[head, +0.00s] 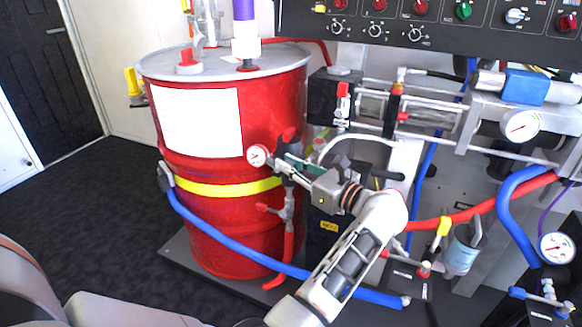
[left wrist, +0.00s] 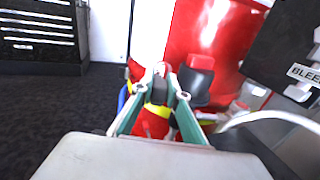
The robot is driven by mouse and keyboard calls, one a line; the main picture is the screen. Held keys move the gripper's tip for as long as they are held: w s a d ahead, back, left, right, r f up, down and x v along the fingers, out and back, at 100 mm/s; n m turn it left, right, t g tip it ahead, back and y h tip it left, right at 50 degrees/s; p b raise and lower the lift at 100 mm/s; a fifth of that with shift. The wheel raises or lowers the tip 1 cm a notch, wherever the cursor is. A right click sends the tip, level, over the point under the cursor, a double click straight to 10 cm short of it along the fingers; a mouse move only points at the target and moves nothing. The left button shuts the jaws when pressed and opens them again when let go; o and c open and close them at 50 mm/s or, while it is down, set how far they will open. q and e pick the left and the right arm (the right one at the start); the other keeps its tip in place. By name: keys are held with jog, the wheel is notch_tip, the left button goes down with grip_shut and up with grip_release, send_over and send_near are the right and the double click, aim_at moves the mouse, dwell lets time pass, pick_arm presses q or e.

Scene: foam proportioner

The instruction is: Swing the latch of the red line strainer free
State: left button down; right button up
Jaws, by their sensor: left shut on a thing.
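The red line strainer (head: 288,137) is a small red fitting in front of the red drum, right of a round gauge (head: 258,155). Its middle is partly hidden by my left gripper (head: 286,164). In the left wrist view, the green fingers of my left gripper (left wrist: 165,88) close in on a small dark part, which seems to be the strainer's latch (left wrist: 160,91). A pale loop shows just beyond the fingertips. A red body with a yellow band shows between and below the fingers. My right gripper is in neither view.
The large red drum (head: 215,225) with a yellow band stands behind. A blue hose (head: 235,252) runs low across its front. A control panel (head: 440,25) and pipework fill the right. Dark floor lies open at left.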

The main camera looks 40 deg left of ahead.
pick_arm(q)
jog(key=shift+r, duration=0.2)
jog(key=c, duration=2)
grip_release()
jog(key=shift+a, duration=0.1)
jog(key=shift+o, duration=0.2)
jog(key=shift+f, duration=0.1)
